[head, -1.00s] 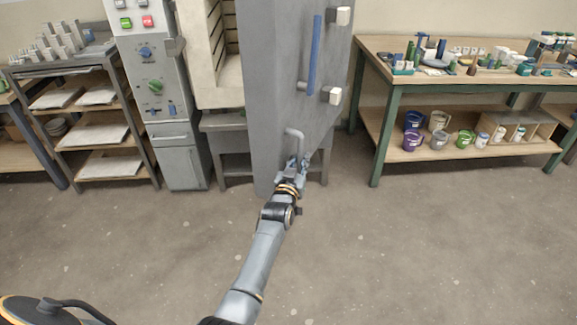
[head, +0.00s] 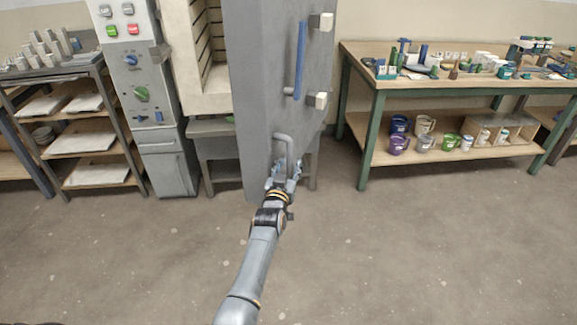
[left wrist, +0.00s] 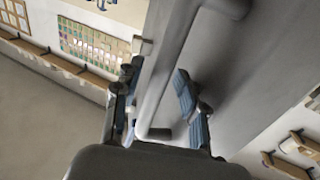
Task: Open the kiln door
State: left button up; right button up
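The kiln door (head: 262,75) is a tall grey slab swung out from the kiln (head: 208,95), whose pale brick-lined chamber shows to its left. A bent grey bar handle (head: 289,143) sits low on the door's face. My left gripper (head: 284,172) is at the handle's lower end. In the left wrist view the handle bar (left wrist: 168,65) runs between the two spread fingers of my left gripper (left wrist: 160,105), with some gap on the sides. Whether a finger touches the bar is unclear. My right gripper is not in view.
A control cabinet (head: 140,85) and a rack (head: 112,120) with pale boards stand to the left. A green-legged workbench (head: 366,95) with tools, and mugs on its lower shelf, stands to the right. The floor (head: 400,260) in front is clear.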

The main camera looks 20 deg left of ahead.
pick_arm(q)
jog(key=s+d, duration=0.1)
jog(key=s, duration=0.6)
jog(key=shift+s, duration=0.2)
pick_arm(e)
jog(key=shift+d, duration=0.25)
